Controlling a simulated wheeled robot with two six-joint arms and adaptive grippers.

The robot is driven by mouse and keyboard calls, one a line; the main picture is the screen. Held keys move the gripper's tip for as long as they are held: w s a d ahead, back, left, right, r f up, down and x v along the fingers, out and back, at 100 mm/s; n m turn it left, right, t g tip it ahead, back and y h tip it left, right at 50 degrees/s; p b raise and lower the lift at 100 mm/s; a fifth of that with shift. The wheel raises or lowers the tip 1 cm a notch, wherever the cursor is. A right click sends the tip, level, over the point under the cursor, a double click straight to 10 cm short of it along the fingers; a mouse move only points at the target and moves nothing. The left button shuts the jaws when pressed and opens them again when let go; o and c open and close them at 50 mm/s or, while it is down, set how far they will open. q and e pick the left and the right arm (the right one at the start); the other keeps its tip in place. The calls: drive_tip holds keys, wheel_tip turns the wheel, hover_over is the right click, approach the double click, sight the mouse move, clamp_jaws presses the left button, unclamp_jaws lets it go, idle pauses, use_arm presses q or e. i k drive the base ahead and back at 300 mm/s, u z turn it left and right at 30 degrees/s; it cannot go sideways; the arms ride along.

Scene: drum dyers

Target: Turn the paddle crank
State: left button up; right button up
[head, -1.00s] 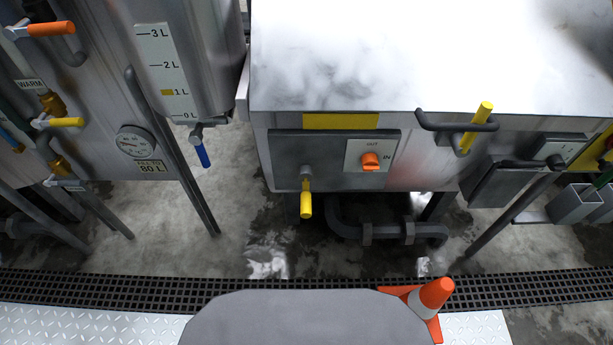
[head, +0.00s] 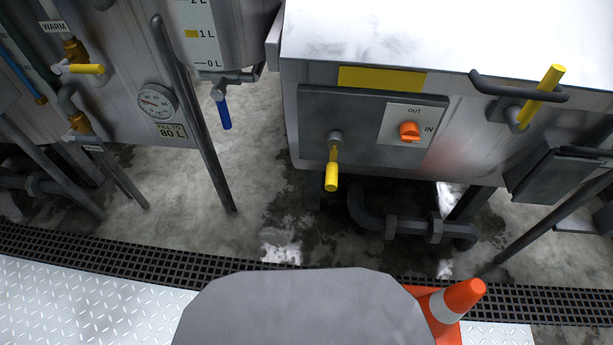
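A crank-like yellow handle (head: 331,176) hangs straight down from a grey hub (head: 335,138) on a dark panel (head: 312,113) on the front of the steel vat (head: 440,45). A second yellow grip (head: 541,97) slants up from a grey hub on the same front, by a dark bar handle (head: 490,85). No readable label says which of these is the paddle crank. An orange knob (head: 409,131) sits right of the first handle on a plate marked OUT and IN. Neither gripper is in view.
A traffic cone (head: 458,305) stands on the plate floor in front, right of my base. A dark pipe (head: 400,227) runs under the vat. A floor grate (head: 120,258) crosses in front.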

sight(335, 138)
drive_tip(key=u, duration=2.25)
drive_tip(key=k, duration=1.7)
drive_tip(key=z, duration=1.35)
drive_tip(key=i, duration=0.5)
